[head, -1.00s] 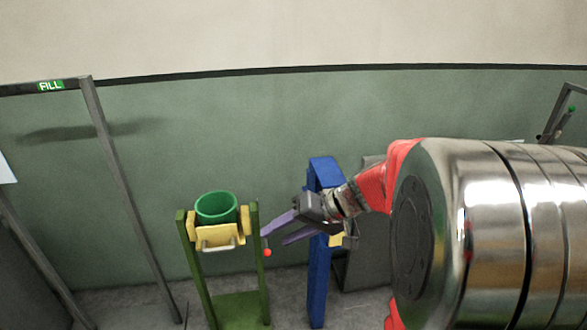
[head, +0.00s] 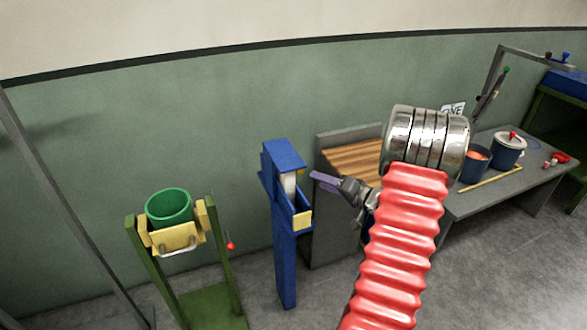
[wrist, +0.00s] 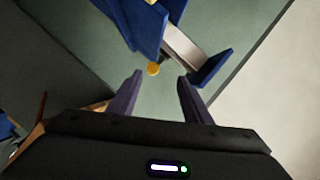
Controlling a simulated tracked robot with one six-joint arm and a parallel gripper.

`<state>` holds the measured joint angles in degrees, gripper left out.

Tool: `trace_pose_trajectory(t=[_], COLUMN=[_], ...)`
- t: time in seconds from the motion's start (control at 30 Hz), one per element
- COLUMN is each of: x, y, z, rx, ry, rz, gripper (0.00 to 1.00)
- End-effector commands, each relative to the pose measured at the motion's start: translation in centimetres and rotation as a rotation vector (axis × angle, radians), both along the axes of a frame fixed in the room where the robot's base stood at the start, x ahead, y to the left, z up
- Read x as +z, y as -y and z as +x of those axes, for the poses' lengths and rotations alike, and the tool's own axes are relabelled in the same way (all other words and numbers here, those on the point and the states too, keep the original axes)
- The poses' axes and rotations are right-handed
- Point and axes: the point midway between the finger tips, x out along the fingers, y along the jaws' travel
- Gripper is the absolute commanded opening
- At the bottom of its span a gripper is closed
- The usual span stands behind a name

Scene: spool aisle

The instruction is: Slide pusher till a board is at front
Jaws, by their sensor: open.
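My gripper (head: 318,180) points left toward the blue stand (head: 283,235) in the head view. In the wrist view its two purple fingers (wrist: 160,80) are apart with nothing between them. The blue stand's head (wrist: 150,25) lies ahead of the fingertips there, with a pale grey piece (wrist: 183,48) inside its frame and a small round yellow knob (wrist: 153,69) just beyond the fingertips. I cannot tell which part is the pusher. Striped wooden boards (head: 355,158) show in a grey cabinet (head: 335,225) behind my arm, which hides part of them.
A green stand (head: 225,275) holding a green bucket (head: 169,208) in a yellow cradle is to the left. A grey table (head: 530,180) with dark blue buckets (head: 508,150) is to the right. My red arm covers the middle of the head view.

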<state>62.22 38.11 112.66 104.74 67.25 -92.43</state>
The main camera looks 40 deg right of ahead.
Motion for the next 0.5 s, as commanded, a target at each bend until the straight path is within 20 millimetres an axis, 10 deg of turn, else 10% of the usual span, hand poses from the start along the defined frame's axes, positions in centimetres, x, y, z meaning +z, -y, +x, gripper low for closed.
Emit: trace_pose_trajectory(t=[0.5], x=[-0.64], y=[1.14], z=[-0.10], rx=[-0.027], ry=[0.011], rz=[-0.005], gripper=[0.45])
